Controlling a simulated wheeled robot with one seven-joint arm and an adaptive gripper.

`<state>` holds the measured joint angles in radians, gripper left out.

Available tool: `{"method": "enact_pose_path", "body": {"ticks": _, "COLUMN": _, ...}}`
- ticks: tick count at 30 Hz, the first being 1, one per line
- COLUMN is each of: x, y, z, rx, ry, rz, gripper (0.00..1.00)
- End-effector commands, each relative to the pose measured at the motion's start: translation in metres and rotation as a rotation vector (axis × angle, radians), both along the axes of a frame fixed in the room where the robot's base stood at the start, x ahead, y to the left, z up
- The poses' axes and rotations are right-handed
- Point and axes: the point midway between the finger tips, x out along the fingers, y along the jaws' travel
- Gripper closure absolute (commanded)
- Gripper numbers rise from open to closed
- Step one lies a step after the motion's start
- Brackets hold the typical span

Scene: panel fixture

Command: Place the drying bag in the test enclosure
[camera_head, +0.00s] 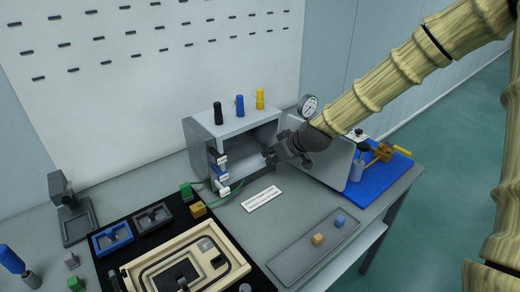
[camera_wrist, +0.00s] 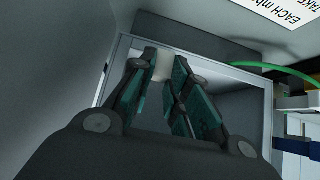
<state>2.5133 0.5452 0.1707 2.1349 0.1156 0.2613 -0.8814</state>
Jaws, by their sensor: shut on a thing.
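The test enclosure (camera_head: 203,133) is a grey box with an open front and a door panel (camera_head: 330,165) swung out to the right. My gripper (camera_head: 268,155) is at the open front, near the door side. In the wrist view, my gripper's fingers (camera_wrist: 162,78) are closed around a small pale piece (camera_wrist: 162,62), which looks like the drying bag; only part of it shows between the fingers. The enclosure's rim (camera_wrist: 262,85) frames the fingers in that view. The bag cannot be made out in the head view.
Black, blue and yellow posts (camera_head: 240,106) stand on the enclosure's top. Cable plugs (camera_head: 222,180) and a green wire are at its left front. A printed label (camera_head: 262,198) lies in front. A grey tray (camera_head: 315,245) with two small cubes and a blue board (camera_head: 378,178) are at the right.

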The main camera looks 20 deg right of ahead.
Motion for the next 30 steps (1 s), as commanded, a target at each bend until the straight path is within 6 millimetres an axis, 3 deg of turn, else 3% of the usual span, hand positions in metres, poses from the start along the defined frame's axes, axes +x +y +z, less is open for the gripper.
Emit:
{"method": "enact_pose_path", "body": {"ticks": 3, "x": 0.015, "y": 0.006, "z": 0.000, "rx": -0.001, "ry": 0.000, "rz": 0.001, "gripper": 0.96}}
{"method": "enact_pose_path", "body": {"ticks": 13, "x": 0.033, "y": 0.015, "z": 0.000, "rx": 0.000, "ry": 0.000, "rz": 0.001, "gripper": 0.96}}
{"method": "enact_pose_path", "body": {"ticks": 19, "x": 0.062, "y": 0.027, "z": 0.000, "rx": 0.000, "ry": 0.001, "rz": 0.001, "gripper": 0.96}}
{"method": "enact_pose_path", "body": {"ticks": 24, "x": 0.059, "y": 0.025, "z": -0.015, "rx": 0.002, "ry": 0.002, "rz": 0.000, "gripper": 0.96}}
{"method": "enact_pose_path", "body": {"ticks": 30, "x": 0.059, "y": 0.025, "z": -0.015, "rx": 0.001, "ry": 0.000, "rz": 0.001, "gripper": 0.96}}
